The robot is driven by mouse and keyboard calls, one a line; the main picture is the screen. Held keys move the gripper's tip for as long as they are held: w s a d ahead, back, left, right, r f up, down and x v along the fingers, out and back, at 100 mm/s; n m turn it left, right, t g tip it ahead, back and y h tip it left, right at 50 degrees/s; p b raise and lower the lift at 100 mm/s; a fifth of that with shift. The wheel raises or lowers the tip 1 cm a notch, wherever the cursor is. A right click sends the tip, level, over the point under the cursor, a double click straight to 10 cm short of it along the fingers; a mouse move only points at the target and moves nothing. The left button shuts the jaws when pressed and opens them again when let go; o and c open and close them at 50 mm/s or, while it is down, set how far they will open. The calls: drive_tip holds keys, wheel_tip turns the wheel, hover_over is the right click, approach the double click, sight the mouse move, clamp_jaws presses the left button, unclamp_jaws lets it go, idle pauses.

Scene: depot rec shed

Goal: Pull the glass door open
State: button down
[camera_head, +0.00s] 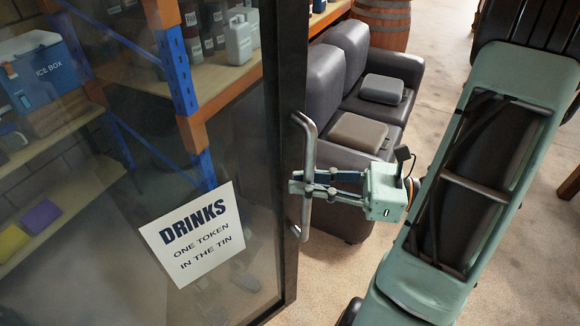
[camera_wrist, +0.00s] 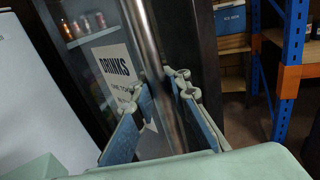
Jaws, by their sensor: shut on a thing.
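The glass door (camera_head: 130,270) fills the left of the head view, with a dark frame (camera_head: 284,120) along its right edge. A white paper sign (camera_head: 195,234) reading "DRINKS one token in the tin" is on the glass. A metal bar handle (camera_head: 306,212) stands upright on the frame. My gripper (camera_head: 300,184) is shut on the handle, with its fingers either side of the bar. In the wrist view the handle (camera_wrist: 163,85) runs between my two blue-padded fingers (camera_wrist: 172,115), and the sign (camera_wrist: 115,72) shows behind them. Whether the door is ajar is unclear.
A dark sofa (camera_head: 350,85) with two cushions stands behind the handle, and a wooden barrel (camera_head: 384,20) is beyond it. Blue and orange shelving (camera_head: 178,60) with a blue ice box (camera_head: 45,75) shows through the glass. Bare floor (camera_head: 450,85) lies to the right.

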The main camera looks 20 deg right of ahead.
drive_tip(key=s+d, duration=0.2)
drive_tip(key=s, duration=0.7)
drive_tip(key=shift+w, duration=0.1)
drive_tip(key=c, duration=2.4)
unclamp_jaws()
drive_tip(key=o, duration=0.5)
drive_tip(key=shift+d, duration=0.3)
drive_tip(key=v, duration=1.1)
drive_tip(key=shift+s+d, duration=0.2)
drive_tip(key=shift+s, duration=0.2)
